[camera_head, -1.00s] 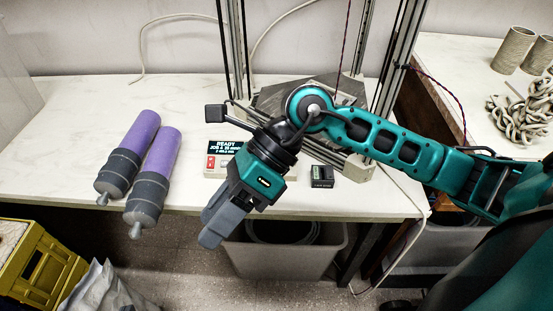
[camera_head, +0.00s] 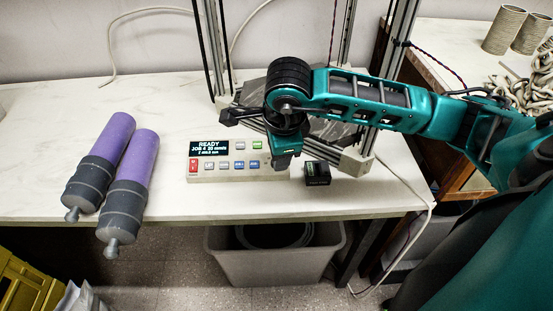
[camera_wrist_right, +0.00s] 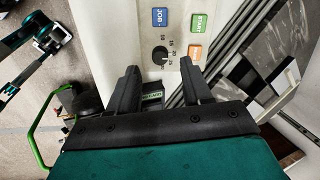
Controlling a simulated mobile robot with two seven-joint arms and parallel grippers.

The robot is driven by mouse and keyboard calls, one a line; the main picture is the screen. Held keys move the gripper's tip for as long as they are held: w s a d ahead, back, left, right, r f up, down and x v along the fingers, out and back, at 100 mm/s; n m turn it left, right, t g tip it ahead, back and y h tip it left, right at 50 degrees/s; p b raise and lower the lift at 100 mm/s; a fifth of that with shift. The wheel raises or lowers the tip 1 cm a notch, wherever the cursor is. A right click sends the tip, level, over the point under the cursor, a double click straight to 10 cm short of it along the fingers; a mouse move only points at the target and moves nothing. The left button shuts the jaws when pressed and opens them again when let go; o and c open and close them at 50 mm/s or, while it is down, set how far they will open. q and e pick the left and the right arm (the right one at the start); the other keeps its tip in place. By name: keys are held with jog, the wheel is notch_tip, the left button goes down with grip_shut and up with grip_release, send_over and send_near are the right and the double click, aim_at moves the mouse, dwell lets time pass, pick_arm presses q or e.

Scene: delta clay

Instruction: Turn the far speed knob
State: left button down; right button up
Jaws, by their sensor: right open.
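The control box (camera_head: 235,178) stands on the white bench with a lit READY screen and several coloured buttons. In the right wrist view a dark round knob (camera_wrist_right: 160,55) with a number scale is on its face, near the blue JOB and green START buttons. The knob is hidden behind my right gripper (camera_head: 287,160) in the head view. My right gripper (camera_wrist_right: 160,66) is open and empty, pointing down over the right end of the box. The knob lies in line with the gap between its fingertips; I cannot tell their height above it.
A small black box (camera_head: 317,173) stands right of the control box and shows between the fingers in the wrist view (camera_wrist_right: 152,92). A metal frame (camera_head: 352,160) rises behind. Two purple-and-grey cylinders (camera_head: 130,180) lie at left. A grey bin (camera_head: 275,262) stands below.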

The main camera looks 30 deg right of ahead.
jog(key=shift+x, duration=1.85)
jog(key=shift+c, duration=0.5)
grip_shut()
